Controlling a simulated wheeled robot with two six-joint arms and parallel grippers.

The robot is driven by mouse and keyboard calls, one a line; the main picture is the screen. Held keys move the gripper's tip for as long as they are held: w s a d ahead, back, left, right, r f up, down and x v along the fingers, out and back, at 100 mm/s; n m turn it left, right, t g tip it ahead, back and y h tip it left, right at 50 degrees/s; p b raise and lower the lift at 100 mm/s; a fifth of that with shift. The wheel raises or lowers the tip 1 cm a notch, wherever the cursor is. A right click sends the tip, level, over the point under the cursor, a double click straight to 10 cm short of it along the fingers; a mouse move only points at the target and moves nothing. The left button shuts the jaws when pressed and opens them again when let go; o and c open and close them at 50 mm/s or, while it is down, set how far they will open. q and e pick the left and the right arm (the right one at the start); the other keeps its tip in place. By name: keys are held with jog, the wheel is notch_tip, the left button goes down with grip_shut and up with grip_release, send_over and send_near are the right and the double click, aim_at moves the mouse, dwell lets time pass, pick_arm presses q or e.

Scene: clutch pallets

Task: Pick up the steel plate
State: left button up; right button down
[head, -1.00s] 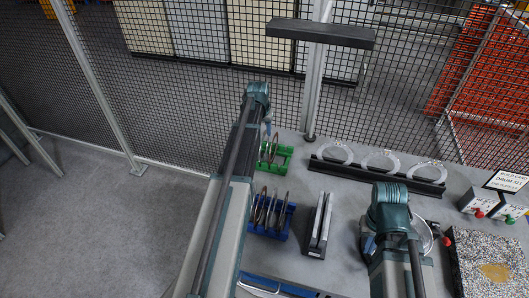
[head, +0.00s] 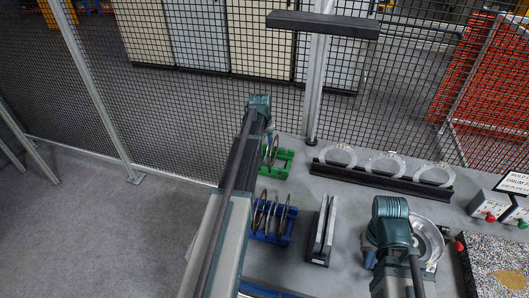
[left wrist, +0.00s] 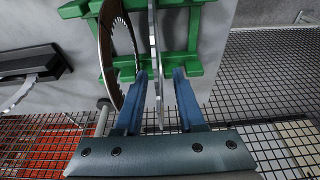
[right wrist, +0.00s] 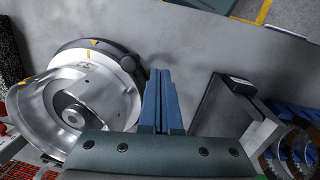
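The steel plate (left wrist: 155,60) is a thin grey disc seen edge-on in the left wrist view. It stands upright in a green rack (left wrist: 195,45). A brown toothed disc (left wrist: 112,45) stands beside it, to the left. My left gripper (left wrist: 160,100) is open, with one blue finger on each side of the steel plate and visible gaps between. The head view shows the green rack (head: 288,158) with discs in it; my left arm hides part of it and the gripper. My right gripper (right wrist: 162,72) is shut and empty, between a round metal drum (right wrist: 85,100) and a dark stand (right wrist: 220,105).
A blue rack (head: 285,238) of several discs stands in front of the green rack. A black rail (head: 380,182) holds three clear rings at the back. A dark slotted stand (head: 322,235) is mid-table. A mesh fence (head: 170,110) closes off the back.

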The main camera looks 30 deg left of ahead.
pick_arm(q)
grip_shut()
dwell(1.4)
